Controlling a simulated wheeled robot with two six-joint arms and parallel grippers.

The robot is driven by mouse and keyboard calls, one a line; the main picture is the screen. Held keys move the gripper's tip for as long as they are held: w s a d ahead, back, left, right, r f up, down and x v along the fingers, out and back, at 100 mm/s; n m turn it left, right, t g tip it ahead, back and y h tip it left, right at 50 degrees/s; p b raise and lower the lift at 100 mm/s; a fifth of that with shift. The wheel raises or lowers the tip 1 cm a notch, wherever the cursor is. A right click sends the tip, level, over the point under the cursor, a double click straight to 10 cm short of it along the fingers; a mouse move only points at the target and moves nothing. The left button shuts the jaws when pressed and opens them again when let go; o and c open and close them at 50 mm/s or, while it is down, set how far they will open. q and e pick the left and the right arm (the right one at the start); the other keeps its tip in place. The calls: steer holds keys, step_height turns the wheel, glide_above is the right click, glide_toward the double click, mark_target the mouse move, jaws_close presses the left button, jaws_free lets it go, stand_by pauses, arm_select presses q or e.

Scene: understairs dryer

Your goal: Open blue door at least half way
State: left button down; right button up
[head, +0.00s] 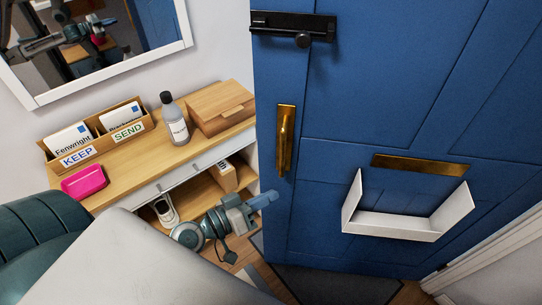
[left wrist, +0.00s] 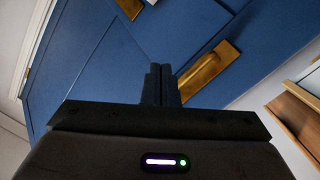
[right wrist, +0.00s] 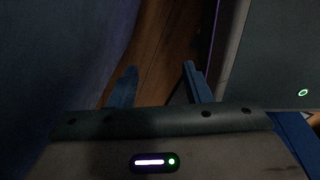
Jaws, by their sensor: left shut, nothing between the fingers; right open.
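The blue door (head: 370,120) fills the right of the head view. A brass handle plate (head: 285,140) is near its left edge, with a black bolt (head: 293,25) above. I cannot tell whether the door is ajar. My left gripper (head: 270,198) is shut and empty, at the door's left edge below the handle plate. In the left wrist view its closed fingers (left wrist: 160,82) point at the blue door, with the brass plate (left wrist: 208,68) to their right; contact is unclear. My right gripper (right wrist: 158,82) shows only in the right wrist view, open and empty above wooden floor.
A white letter basket (head: 400,222) sticks out from the door below a brass letter slot (head: 420,164). A wooden console (head: 130,165) stands left, holding a letter rack (head: 95,140), bottle (head: 174,120), wooden box (head: 220,105) and pink item (head: 83,181). A dark mat (head: 335,285) lies below.

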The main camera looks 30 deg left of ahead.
mark_target(272, 160)
arm_select(q)
steer(key=w+a+n+g+h+p, duration=0.1)
steer(key=w+a+n+h+p, duration=0.2)
steer(key=a+n, duration=0.7)
steer(key=shift+m, duration=0.7)
steer(key=shift+p+x, duration=2.85)
steer(key=shift+x, duration=2)
